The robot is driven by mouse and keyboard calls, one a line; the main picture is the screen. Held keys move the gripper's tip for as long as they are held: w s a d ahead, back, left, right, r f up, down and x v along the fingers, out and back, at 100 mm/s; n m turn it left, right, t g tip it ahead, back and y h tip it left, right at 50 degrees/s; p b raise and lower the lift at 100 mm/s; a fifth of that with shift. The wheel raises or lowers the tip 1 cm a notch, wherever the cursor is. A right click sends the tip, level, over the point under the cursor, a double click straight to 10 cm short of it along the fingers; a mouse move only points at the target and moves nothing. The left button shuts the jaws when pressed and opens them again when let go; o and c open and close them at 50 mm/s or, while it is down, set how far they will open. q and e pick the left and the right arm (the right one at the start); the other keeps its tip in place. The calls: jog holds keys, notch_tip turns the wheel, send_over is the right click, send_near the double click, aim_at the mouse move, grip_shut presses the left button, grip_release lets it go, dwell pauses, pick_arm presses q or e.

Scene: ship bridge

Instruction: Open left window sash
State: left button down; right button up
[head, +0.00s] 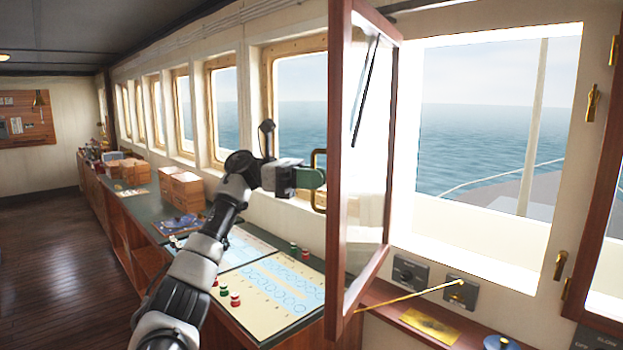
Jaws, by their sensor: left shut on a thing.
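The left window sash (339,170) is a reddish-brown wooden frame with glass and a dark wiper. It stands swung well out from the bright window opening (480,130), nearly edge-on in the head view. A brass handle (318,181) is on the sash's left face. My left gripper (312,179) is at this handle and shut on it; the fingertips are partly hidden. A thin brass stay rod (410,296) runs from the sash's lower part to a bracket on the sill. My right gripper is not in view.
Below the sash is a console with chart-like panels (270,285) and red and green knobs. Brown boxes (181,190) stand farther along the counter. Another wooden sash (600,200) is at the right edge. The floor (60,260) at left is clear.

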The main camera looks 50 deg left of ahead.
pick_arm(q)
jog(key=shift+d+f, duration=0.1)
jog(key=shift+d, duration=0.05)
jog(key=c, duration=1.2)
grip_release()
jog(key=shift+p+v, duration=0.3)
jog(key=shift+v, duration=5.15)
